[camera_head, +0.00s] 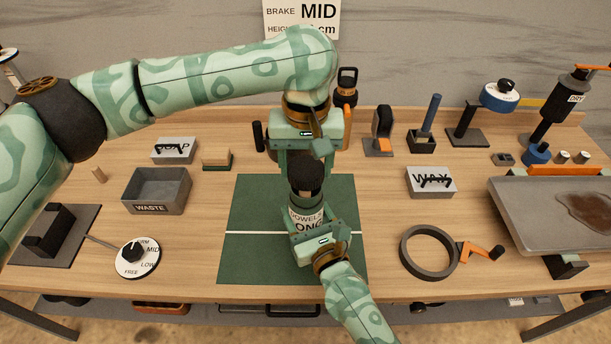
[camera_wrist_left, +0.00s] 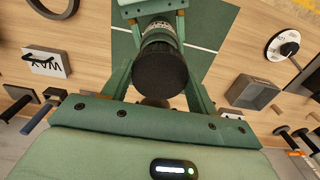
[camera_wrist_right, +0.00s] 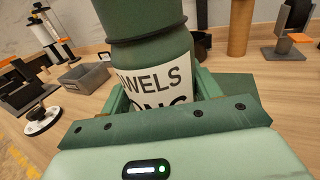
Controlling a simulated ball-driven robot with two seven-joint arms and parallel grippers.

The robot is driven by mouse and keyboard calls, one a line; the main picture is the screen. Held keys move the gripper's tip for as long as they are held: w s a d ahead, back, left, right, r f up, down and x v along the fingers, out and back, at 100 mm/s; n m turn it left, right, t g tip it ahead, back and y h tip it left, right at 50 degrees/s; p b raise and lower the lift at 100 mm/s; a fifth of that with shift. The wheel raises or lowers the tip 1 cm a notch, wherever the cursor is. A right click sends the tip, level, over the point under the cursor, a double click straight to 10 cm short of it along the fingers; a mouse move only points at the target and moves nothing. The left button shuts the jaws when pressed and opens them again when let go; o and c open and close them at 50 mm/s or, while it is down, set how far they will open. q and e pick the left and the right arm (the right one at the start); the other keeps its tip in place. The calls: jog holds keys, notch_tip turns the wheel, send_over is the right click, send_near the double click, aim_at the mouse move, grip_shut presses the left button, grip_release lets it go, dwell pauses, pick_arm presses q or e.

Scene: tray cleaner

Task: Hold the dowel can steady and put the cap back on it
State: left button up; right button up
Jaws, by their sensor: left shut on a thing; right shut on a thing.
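The green dowel can (camera_head: 304,217) with a white label stands upright on the green mat (camera_head: 252,264). My right gripper (camera_head: 318,232) is shut on the can from the near side; the label also shows in the right wrist view (camera_wrist_right: 157,82). My left gripper (camera_head: 306,178) points down above the can and is shut on the black cap (camera_head: 304,168). The cap's round top fills the middle of the left wrist view (camera_wrist_left: 160,70), in line with the can below. The cap's lower edge is mostly hidden by a finger, so I cannot tell whether it is seated.
The grey waste bin (camera_head: 157,191) and round dial (camera_head: 137,257) lie to the left. A WAX box (camera_head: 431,181), a dark ring (camera_head: 403,246) and a grey tray (camera_head: 535,231) lie to the right. The mat around the can is clear.

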pick_arm(q)
jog(key=shift+f, duration=0.8)
jog(key=shift+f, duration=0.9)
jog(key=shift+f, duration=0.6)
